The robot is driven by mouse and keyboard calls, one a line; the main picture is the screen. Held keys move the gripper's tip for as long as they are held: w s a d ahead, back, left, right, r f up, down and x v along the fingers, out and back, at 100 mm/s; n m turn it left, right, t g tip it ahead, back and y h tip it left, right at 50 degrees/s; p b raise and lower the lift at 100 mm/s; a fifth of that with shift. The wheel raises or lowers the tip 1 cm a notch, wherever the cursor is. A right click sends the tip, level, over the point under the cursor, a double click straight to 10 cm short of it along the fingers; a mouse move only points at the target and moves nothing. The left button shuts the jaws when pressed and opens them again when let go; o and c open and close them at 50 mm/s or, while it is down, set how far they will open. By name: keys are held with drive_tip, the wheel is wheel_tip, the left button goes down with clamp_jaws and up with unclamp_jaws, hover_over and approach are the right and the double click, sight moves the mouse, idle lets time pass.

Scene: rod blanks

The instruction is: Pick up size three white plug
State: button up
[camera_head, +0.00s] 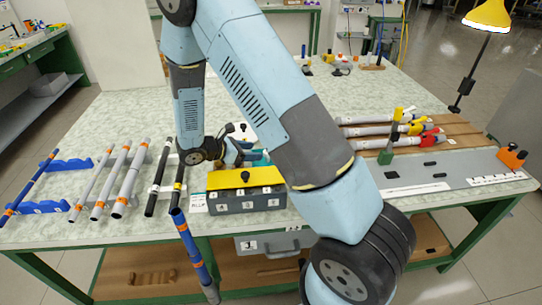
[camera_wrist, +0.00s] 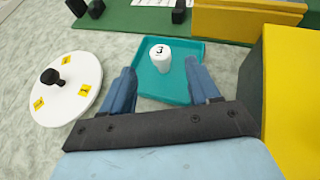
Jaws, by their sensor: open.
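The white plug (camera_wrist: 160,61), marked 3 on its top, stands upright in a shallow teal tray (camera_wrist: 205,54) in the wrist view. My gripper (camera_wrist: 160,70) is open, its two blue fingers pointing toward the plug. The plug appears between and slightly beyond the fingertips, with a visible gap on each side; I cannot tell the height difference. In the head view the teal tray (camera_head: 262,160) shows only partly behind my arm, and I cannot make out the plug there.
A white disc (camera_wrist: 66,88) with a black knob and yellow labels lies left of the tray. A yellow block (camera_wrist: 292,100) stands close on the right. A green board (camera_wrist: 125,18) lies behind. In the head view, a grey box (camera_head: 247,203) with a yellow top and several rods (camera_head: 130,180) are nearby.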

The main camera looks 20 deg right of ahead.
sight(266, 152)
drive_tip(key=shift+x, duration=2.9)
drive_tip(key=shift+s, duration=0.1)
drive_tip(key=shift+c, duration=0.4)
drive_tip(key=c, duration=1)
